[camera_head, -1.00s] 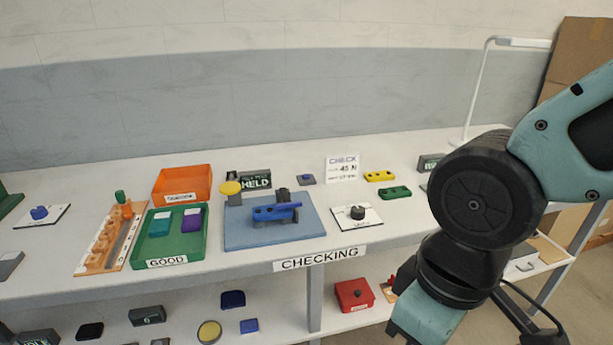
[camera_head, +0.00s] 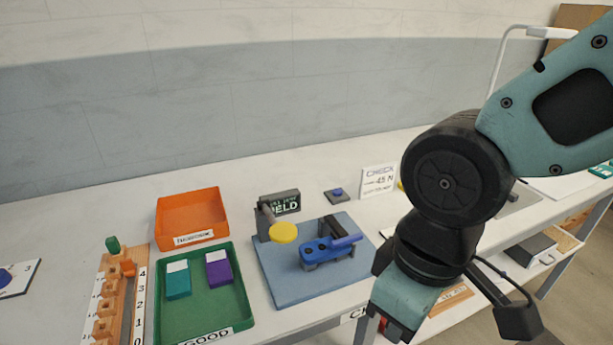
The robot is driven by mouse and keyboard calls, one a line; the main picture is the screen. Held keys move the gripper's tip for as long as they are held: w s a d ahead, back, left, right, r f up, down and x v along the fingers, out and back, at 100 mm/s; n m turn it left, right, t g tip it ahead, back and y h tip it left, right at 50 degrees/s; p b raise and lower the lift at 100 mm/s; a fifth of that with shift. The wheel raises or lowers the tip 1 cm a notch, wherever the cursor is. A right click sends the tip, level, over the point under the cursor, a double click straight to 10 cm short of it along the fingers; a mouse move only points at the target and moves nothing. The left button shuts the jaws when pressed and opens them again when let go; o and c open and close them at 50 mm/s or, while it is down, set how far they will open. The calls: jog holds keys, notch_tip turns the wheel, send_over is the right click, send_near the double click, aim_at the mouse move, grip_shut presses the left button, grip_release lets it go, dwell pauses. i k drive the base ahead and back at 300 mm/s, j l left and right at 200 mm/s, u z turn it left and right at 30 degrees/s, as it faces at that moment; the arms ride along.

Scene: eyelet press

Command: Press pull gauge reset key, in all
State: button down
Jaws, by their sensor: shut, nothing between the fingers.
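The pull gauge (camera_head: 337,248) is a blue and dark grey device on a light blue base plate (camera_head: 285,290). A yellow disc (camera_head: 284,233) stands on a grey post at its left. Behind it a dark display (camera_head: 286,203) reads HELD in its lower line. A small blue key (camera_head: 337,191) sits on a dark grey pad right of the display; no label on it is legible. My gripper (camera_head: 393,326) is low, right of and nearer than the base plate, apart from the key. It is shut and empty, its tips partly obscured.
A green GOOD tray (camera_head: 243,312) holds a teal and a purple block. An orange bin (camera_head: 190,214) stands behind it, a numbered wooden rack (camera_head: 110,300) left. A CHECK 45 N card (camera_head: 378,181) stands right of the key. My arm covers the table's right part.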

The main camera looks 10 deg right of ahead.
aim_at(336, 193)
jog(key=i+j, duration=0.15)
jog(key=j, duration=0.2)
jog(key=i+j+z, duration=0.1)
jog(key=j, duration=0.25)
jog(key=i+j, duration=0.25)
jog(key=i+j+z, duration=0.1)
jog(key=j, duration=0.4)
jog(key=i, duration=0.05)
